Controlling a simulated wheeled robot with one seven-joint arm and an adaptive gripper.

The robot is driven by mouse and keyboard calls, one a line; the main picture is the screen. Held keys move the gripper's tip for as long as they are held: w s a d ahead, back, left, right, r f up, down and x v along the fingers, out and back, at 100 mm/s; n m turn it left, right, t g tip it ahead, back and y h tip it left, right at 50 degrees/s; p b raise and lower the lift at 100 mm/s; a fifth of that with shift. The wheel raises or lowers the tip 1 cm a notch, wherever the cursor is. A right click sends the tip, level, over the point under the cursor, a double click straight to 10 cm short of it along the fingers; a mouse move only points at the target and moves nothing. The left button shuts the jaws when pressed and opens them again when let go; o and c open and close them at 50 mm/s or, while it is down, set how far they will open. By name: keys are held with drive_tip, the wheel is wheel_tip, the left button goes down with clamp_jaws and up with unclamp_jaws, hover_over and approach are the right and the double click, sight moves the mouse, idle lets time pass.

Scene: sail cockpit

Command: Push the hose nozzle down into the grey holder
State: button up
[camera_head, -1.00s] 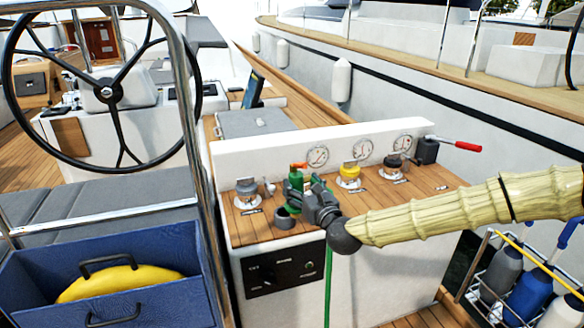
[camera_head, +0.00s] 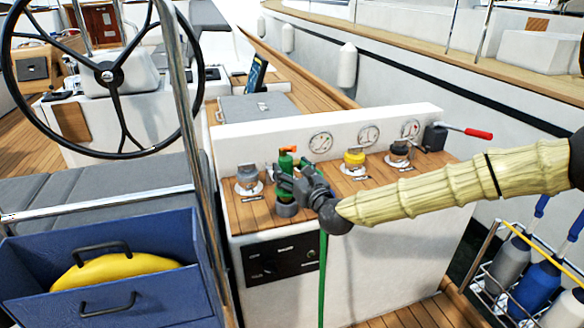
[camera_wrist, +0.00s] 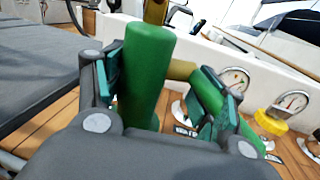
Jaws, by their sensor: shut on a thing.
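The green hose nozzle (camera_head: 286,164) has an orange tip and stands roughly upright over the wooden console top. It fills the middle of the wrist view (camera_wrist: 146,72). My gripper (camera_head: 284,182) is shut on the nozzle, coming from the right. The grey holder (camera_head: 286,210) is a round cup on the console, directly below the nozzle and partly covered by my gripper. I cannot tell whether the nozzle's lower end is inside the cup. A green hose (camera_head: 323,275) hangs down the console's front.
A grey-capped fitting (camera_head: 248,178) stands left of the nozzle. A yellow-capped fitting (camera_head: 354,160) and a black-capped one (camera_head: 399,153) stand to the right, with a red-handled lever (camera_head: 470,132) beyond. A white panel with gauges (camera_head: 320,142) rises behind. A steel rail (camera_head: 190,150) runs left.

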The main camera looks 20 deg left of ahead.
drive_tip(key=shift+f, duration=0.9)
drive_tip(key=shift+s+d+b, duration=0.1)
drive_tip(key=shift+s+b, duration=0.05)
drive_tip(key=shift+b, duration=0.4)
idle(0.8)
drive_tip(key=shift+f+b, duration=0.45)
drive_tip(key=shift+f, duration=0.1)
drive_tip(key=o, duration=1.2)
drive_tip(key=shift+d, duration=0.1)
drive_tip(key=v, duration=1.1)
idle(0.4)
